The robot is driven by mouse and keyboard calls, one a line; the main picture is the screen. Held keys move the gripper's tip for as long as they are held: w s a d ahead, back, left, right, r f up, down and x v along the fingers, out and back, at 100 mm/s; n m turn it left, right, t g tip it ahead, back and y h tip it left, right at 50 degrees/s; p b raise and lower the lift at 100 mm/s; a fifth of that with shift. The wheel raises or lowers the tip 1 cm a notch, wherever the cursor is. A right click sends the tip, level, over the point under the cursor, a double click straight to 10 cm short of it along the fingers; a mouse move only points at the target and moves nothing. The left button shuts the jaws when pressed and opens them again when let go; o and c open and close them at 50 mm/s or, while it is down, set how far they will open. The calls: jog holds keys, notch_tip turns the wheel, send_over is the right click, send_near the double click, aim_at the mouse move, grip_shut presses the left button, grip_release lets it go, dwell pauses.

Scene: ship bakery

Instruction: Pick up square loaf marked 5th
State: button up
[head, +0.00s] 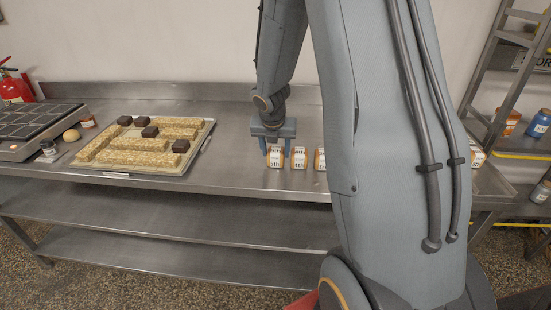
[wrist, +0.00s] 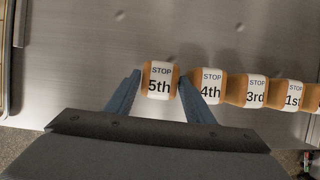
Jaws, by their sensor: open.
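The square loaf marked 5th (wrist: 158,82) stands on the metal counter at the left end of a row of loaves in the wrist view. It is brown with a white label reading "STOP 5th". My gripper (wrist: 158,84) is open, with one blue-grey finger on each side of this loaf near its front. I cannot tell whether the fingers touch it. In the head view my gripper (head: 277,146) points down over the loaf (head: 275,157) at the row's left end.
A tray (head: 120,174) with low crumbly walls and dark blocks lies left on the counter (head: 230,170). Bare counter lies between tray and loaves.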

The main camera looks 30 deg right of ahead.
jog(key=shift+x, duration=1.15)
jog(key=c, duration=0.7)
